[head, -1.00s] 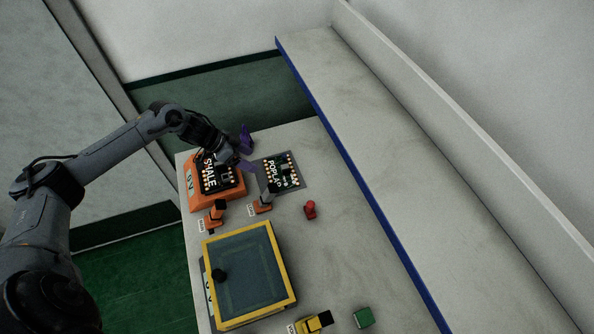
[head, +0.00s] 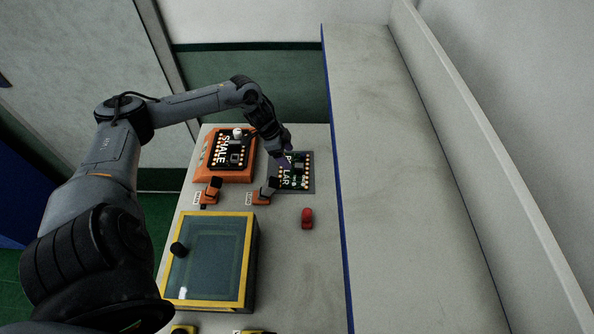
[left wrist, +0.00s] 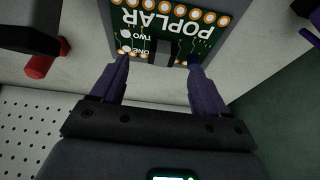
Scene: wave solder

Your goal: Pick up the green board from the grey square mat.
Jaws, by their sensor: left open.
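The green board (head: 299,183), lettered POPLAR, lies on the grey square mat (head: 310,190) at the back right of the table. In the left wrist view the board (left wrist: 205,43) fills the top middle, its lettering upside down, with a small dark block (left wrist: 160,52) at its near edge. My left gripper (head: 285,163) is over the board's upper left part and hides some of it. In the left wrist view its two purple fingers (left wrist: 155,72) are apart, with the board's near edge beyond and between them. Contact cannot be told. My right gripper is not in view.
A second board, SHALE (head: 232,150), sits on an orange base (head: 212,172) to the left. Orange clamp-like pieces (head: 268,190) stand close in front of the mat. A red piece (head: 307,217) and a yellow-framed box (head: 248,260) are nearer. A long pale ledge (head: 380,150) bounds the right.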

